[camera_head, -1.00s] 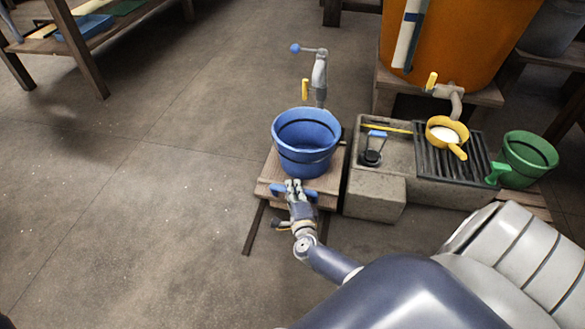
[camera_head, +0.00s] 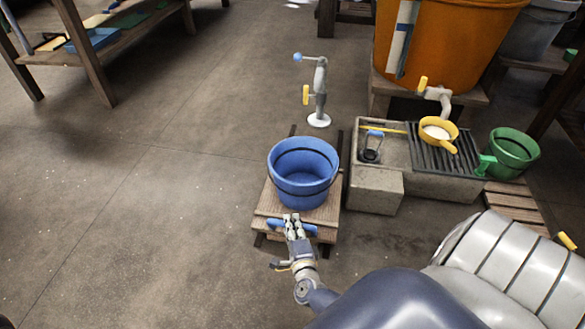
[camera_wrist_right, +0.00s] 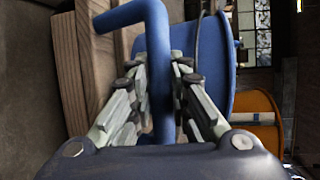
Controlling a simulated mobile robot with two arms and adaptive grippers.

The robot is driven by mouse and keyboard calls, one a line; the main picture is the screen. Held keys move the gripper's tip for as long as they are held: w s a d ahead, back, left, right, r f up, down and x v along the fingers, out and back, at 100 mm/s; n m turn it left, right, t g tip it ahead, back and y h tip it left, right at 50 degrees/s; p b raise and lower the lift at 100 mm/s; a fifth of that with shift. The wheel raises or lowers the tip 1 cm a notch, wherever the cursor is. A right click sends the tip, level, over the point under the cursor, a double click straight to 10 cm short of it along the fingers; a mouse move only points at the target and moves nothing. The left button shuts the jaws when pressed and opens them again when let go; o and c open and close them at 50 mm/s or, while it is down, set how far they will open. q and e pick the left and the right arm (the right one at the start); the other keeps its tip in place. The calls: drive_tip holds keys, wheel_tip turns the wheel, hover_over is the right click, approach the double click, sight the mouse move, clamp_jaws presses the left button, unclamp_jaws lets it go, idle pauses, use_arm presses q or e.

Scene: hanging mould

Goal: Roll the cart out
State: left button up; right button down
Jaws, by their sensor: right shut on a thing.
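The cart (camera_head: 268,213) is a low wooden platform on dark rails, with a blue bar handle (camera_head: 308,228) at its near edge. A blue bucket (camera_head: 303,185) stands upright on it and looks empty. My right gripper (camera_head: 291,222) is shut on the handle. In the right wrist view, the blue handle (camera_wrist_right: 158,75) runs between the fingers of the right gripper (camera_wrist_right: 160,95), with the bucket (camera_wrist_right: 220,65) and the wooden platform (camera_wrist_right: 72,75) behind. The cart's wheels cannot be made out. My left gripper is not in view.
A grey standpipe with a yellow lever (camera_head: 318,95) stands behind the cart. Close on the right is a stone trough (camera_head: 376,190) with a grate and yellow ladle (camera_head: 437,134). A green bucket (camera_head: 513,152) and orange vat (camera_head: 450,45) are further right. Floor at left is clear.

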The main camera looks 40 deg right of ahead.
drive_tip(key=shift+s+a+f, duration=0.2)
drive_tip(key=shift+a, duration=0.1)
drive_tip(key=c, duration=1.5)
unclamp_jaws()
drive_tip(key=shift+r, duration=0.15)
drive_tip(key=shift+d+r, duration=0.1)
drive_tip(key=shift+r, duration=0.05)
drive_tip(key=o, duration=0.6)
drive_tip(key=r, duration=0.8)
drive_tip(key=shift+w, duration=0.25)
drive_tip(key=shift+c, duration=0.2)
drive_tip(key=shift+o, duration=1)
drive_tip(key=shift+s+d+r, duration=0.15)
drive_tip(key=shift+r, duration=0.75)
drive_tip(key=shift+s+r, duration=0.1)
drive_tip(key=shift+r, duration=0.2)
drive_tip(key=c, duration=0.5)
drive_tip(key=shift+f, duration=0.25)
drive_tip(key=shift+c, duration=1.2)
drive_tip(key=shift+a, duration=0.2)
